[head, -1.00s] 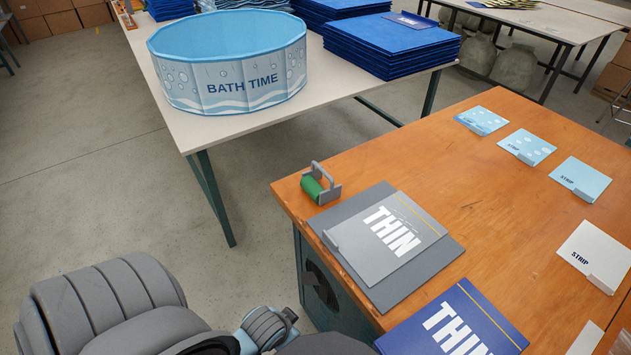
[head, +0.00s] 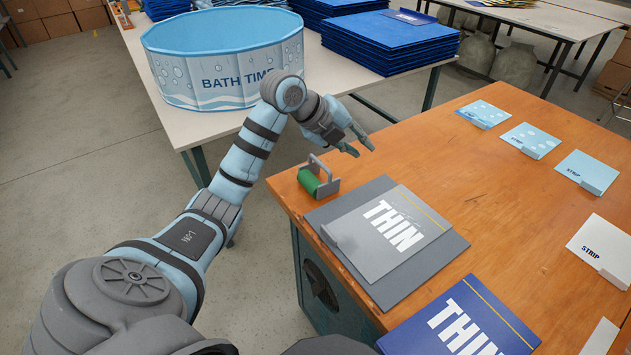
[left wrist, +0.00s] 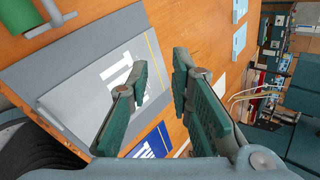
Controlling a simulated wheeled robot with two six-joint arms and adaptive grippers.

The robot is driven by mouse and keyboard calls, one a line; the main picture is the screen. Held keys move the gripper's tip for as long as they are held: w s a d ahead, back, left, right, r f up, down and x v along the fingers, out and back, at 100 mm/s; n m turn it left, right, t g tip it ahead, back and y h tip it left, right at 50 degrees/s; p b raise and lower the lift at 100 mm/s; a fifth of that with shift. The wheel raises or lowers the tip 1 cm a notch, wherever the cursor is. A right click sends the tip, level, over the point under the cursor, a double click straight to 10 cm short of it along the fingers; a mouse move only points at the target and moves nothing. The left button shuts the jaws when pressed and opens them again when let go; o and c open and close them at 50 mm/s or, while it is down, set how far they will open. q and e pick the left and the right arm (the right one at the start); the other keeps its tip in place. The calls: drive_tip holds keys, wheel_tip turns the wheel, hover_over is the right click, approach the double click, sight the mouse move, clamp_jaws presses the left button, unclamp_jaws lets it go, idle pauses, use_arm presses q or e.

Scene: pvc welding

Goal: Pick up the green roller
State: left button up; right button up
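The green roller (head: 310,182) with its grey handle (head: 324,172) stands at the near left corner of the orange wooden table. In the left wrist view the roller (left wrist: 19,14) shows at the top left corner, partly cut off by the frame. My left gripper (head: 364,151) is open and empty. It hangs above the table, just beyond and to the right of the roller, not touching it. In the left wrist view its two fingers (left wrist: 162,97) stand apart with nothing between them. My right gripper is not in view.
A grey board with a "THIN" sheet (head: 400,230) lies right beside the roller. A blue "THIN" sheet (head: 465,320) lies nearer. Several strip cards (head: 588,172) line the table's right. A "BATH TIME" pool (head: 220,60) stands on the white table behind, near my left arm.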

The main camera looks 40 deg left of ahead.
sight(319, 164)
use_arm(q)
drive_tip(key=s+a+n+g+y, duration=0.3)
drive_tip(key=s+a+n+y, duration=0.1)
drive_tip(key=a, duration=0.6)
drive_tip(key=b+x, duration=0.1)
drive_tip(key=x, duration=0.3)
drive_tip(key=b+x, duration=0.1)
drive_tip(key=x, duration=0.4)
drive_tip(key=b+x, duration=0.1)
drive_tip(key=x, duration=0.3)
drive_tip(key=shift+s+a+f+b, duration=0.25)
drive_tip(key=shift+a+f+b, duration=0.1)
drive_tip(key=shift+a, duration=0.05)
drive_tip(key=shift+w+f, duration=0.1)
drive_tip(key=shift+f+p, duration=0.15)
drive_tip(key=shift+p, duration=0.15)
clamp_jaws()
